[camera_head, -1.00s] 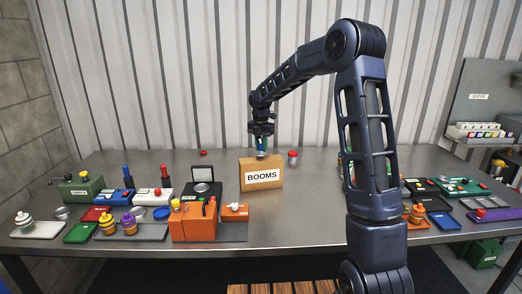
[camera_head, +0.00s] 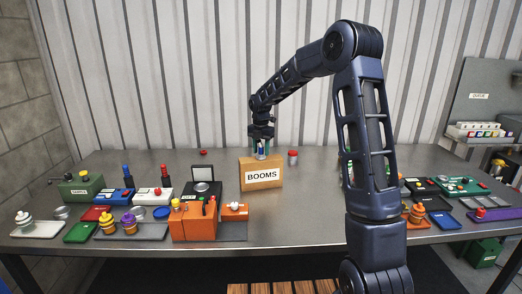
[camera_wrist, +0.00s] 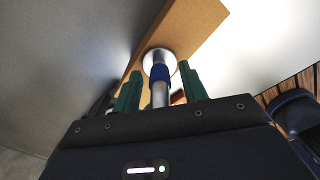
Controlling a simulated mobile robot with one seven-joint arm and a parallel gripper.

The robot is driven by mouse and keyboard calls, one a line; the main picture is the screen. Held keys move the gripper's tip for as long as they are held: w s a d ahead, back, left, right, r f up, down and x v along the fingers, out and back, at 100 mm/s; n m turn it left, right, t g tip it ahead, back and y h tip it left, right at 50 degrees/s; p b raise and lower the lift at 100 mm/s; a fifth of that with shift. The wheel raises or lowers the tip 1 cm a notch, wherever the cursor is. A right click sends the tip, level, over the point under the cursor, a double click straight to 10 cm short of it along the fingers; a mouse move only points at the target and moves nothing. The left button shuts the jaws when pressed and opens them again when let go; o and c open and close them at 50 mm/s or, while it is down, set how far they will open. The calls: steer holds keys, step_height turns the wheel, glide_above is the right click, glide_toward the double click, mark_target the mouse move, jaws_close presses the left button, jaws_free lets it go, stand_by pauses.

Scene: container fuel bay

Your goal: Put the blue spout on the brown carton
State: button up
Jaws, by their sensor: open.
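The brown carton (camera_head: 262,177), labelled BOOMS, stands upright near the middle of the bench. The blue spout (camera_head: 262,151) stands at its top in the head view. In the wrist view the spout (camera_wrist: 160,74) has a blue band, a metal tube and a round silver flange that appears to rest on the carton's brown top (camera_wrist: 195,25). My gripper (camera_head: 261,146) is above the carton, pointing down. Its green fingers (camera_wrist: 160,80) are open, one on each side of the spout, with a gap visible. The flange's underside is hidden.
A red-topped can (camera_head: 293,158) stands just right of the carton. An orange unit (camera_head: 193,222) is in front of it, to the left. A black-framed scale (camera_head: 203,188) and a red cap (camera_head: 207,153) are also left. Bench right of the carton is partly hidden by my arm.

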step_height(320, 180, up, 12)
steer(key=shift+r, duration=0.1)
steer(key=shift+s+d+r, duration=0.15)
steer(key=shift+s+d, duration=0.05)
steer(key=s+d+r+m+t, duration=0.1)
steer(key=s+d+r+m, duration=0.2)
steer(key=s+d+m, duration=0.65)
steer(key=s+d+r+m+t, duration=0.25)
steer(key=s+d+m, duration=0.3)
steer(key=s, duration=0.65)
steer(key=s+d+f+m, duration=0.2)
steer(key=s+d+m, duration=0.1)
steer(key=s+m, duration=0.4)
steer(key=s+d+f+m+t, duration=0.1)
steer(key=s+d+f+m, duration=0.2)
steer(key=s+m, duration=0.4)
steer(key=s+d, duration=0.1)
steer(key=s, duration=0.3)
steer(key=shift+s+d+f+m, duration=0.3)
steer(key=shift+s+f+m, duration=0.05)
steer(key=shift+m, duration=0.05)
